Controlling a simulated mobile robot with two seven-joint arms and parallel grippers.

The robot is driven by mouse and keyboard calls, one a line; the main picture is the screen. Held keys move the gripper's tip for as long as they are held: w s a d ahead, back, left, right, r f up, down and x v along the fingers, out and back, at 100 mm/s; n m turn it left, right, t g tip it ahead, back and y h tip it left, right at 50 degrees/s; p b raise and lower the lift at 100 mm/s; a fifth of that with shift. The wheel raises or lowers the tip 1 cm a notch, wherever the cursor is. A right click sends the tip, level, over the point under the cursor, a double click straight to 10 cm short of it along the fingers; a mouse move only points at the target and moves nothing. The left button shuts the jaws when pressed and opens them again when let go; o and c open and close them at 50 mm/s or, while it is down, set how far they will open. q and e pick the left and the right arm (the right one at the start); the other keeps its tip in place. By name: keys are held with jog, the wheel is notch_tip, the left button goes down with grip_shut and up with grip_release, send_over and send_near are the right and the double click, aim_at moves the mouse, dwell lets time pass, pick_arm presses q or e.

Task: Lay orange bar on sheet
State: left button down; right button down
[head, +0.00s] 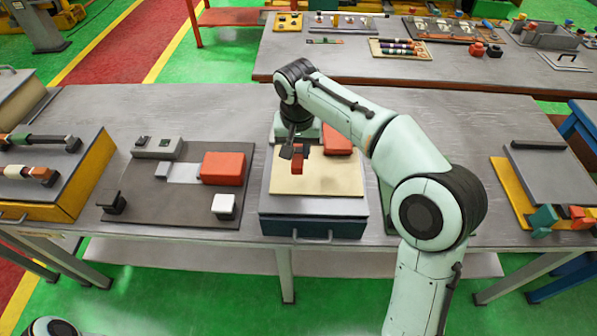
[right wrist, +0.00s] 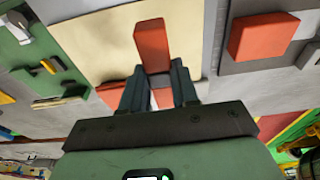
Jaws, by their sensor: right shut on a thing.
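The orange bar (head: 300,163) is between the fingertips of my right gripper (head: 292,152), over the back left part of the beige sheet (head: 335,182). In the right wrist view the bar (right wrist: 151,42) sticks out past the two dark fingers (right wrist: 156,75), which are shut on its near end. The sheet (right wrist: 100,42) lies behind it in that view. I cannot tell whether the bar touches the sheet. The sheet lies flat on a grey box-like stand with a front handle (head: 310,210). My left gripper is not in view.
A red-orange block (head: 338,138) stands just behind the sheet, close to my right gripper. My right forearm covers the area right of the sheet.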

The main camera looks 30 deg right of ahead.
aim_at(298, 177)
notch_tip(298, 177, down, 2)
jog(key=shift+w+f, duration=0.1)
jog(key=shift+f, duration=0.15)
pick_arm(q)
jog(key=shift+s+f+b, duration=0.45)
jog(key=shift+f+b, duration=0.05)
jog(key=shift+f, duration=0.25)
pick_arm(e)
jog(key=shift+f, duration=2.25)
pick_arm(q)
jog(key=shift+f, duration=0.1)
pick_arm(e)
jog(key=shift+f, duration=0.15)
jog(key=c, duration=1.3)
grip_release()
jog(key=shift+f, duration=0.1)
jog(key=o, duration=0.5)
jog(key=shift+c, duration=0.2)
